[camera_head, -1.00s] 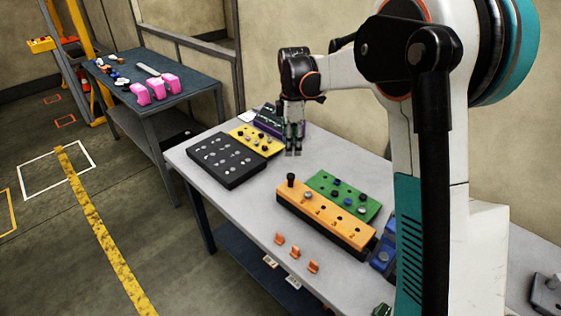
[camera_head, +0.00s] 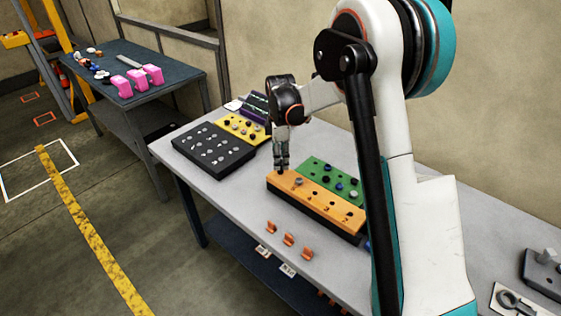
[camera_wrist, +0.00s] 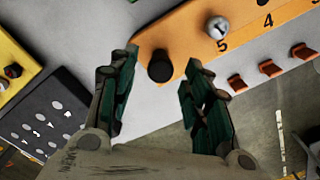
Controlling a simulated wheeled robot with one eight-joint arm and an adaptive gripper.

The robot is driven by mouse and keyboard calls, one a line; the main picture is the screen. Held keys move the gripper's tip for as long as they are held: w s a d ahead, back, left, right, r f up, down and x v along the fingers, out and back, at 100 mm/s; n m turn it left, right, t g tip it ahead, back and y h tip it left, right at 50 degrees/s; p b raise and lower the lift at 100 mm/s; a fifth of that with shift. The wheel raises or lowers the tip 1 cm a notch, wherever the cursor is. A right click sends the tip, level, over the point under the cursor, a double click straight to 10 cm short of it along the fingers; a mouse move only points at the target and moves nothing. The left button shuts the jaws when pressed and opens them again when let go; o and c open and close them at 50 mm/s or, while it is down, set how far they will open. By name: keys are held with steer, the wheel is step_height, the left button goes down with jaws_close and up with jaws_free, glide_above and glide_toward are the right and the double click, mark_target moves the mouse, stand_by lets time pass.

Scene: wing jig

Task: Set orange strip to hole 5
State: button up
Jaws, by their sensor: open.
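The orange strip (camera_head: 330,208) is a long block with a row of numbered holes on the table. Its near end (camera_wrist: 188,22) fills the top of the wrist view. A black peg (camera_wrist: 159,67) stands at that end, beyond the number 5. A silver round-topped piece (camera_wrist: 217,28) marked 1 sits beside the number 5; it also shows in the head view (camera_head: 298,182). My gripper (camera_head: 281,168) is open and points down over the strip's left end. In the wrist view my fingers (camera_wrist: 158,85) stand either side of the black peg, with gaps.
A green board (camera_head: 333,178) with several knobs lies right behind the strip. A black board (camera_head: 214,150) and a yellow board (camera_head: 240,128) lie to the left. Several orange clips (camera_head: 288,239) stand near the front edge.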

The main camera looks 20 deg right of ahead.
steer(key=shift+f, duration=0.6)
jaws_close()
steer(key=shift+s+d, duration=0.1)
steer(key=shift+s, duration=0.05)
steer(key=b, duration=0.2)
glide_above(356, 217)
steer(key=shift+s, duration=0.1)
jaws_free()
